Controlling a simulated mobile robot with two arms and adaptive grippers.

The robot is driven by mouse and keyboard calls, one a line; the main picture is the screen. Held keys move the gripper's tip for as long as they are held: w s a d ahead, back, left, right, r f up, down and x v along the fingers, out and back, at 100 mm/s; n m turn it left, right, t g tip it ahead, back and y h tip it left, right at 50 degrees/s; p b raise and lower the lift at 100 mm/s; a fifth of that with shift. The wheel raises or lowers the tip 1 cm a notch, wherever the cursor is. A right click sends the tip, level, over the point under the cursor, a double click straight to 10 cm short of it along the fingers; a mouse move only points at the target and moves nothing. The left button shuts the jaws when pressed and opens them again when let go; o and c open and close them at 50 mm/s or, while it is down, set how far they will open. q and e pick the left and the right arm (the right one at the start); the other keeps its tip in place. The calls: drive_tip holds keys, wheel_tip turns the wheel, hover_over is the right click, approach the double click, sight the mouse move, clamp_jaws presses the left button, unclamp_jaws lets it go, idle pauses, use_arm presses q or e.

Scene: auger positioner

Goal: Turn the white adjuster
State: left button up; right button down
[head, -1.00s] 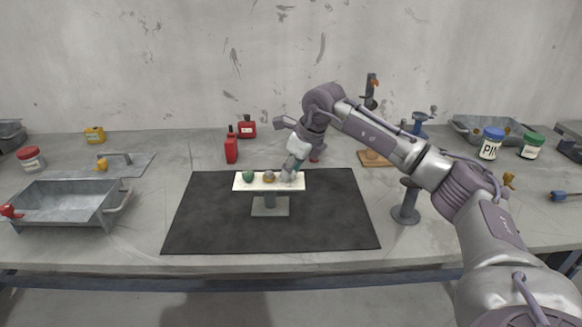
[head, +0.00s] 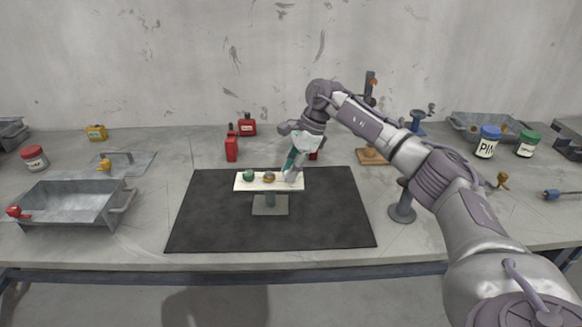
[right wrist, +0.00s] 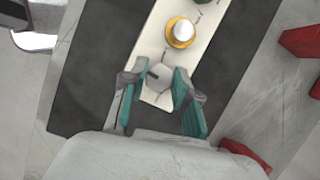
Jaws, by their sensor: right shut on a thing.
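The white adjuster (right wrist: 158,77) is a pale, faceted knob at the right end of a white panel (head: 240,186) on a grey stand. My right gripper (head: 290,177) comes down on that end from above and mostly hides the knob in the head view. In the right wrist view its teal fingers (right wrist: 152,92) are on both sides of the knob, shut on it. A green adjuster (head: 249,175) is at the panel's left end. A brownish-yellow adjuster (head: 268,177) is in the middle; it also shows in the right wrist view with a pale top (right wrist: 181,33). My left gripper is not in view.
The stand is on a dark mat (head: 215,225) with free room around it. Red containers (head: 231,147) stand behind. A metal tray (head: 70,204) is at the left, a grey round-based stand (head: 402,211) at the right under my arm, and jars (head: 487,143) farther right.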

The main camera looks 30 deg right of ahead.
drive_tip(key=shift+n, duration=0.4)
drive_tip(key=c, duration=0.9)
unclamp_jaws()
drive_tip(key=shift+o, duration=0.2)
drive_tip(key=shift+r, duration=0.1)
drive_tip(key=v, duration=1.1)
drive_tip(key=shift+d+r, duration=0.25)
drive_tip(key=shift+r, duration=0.1)
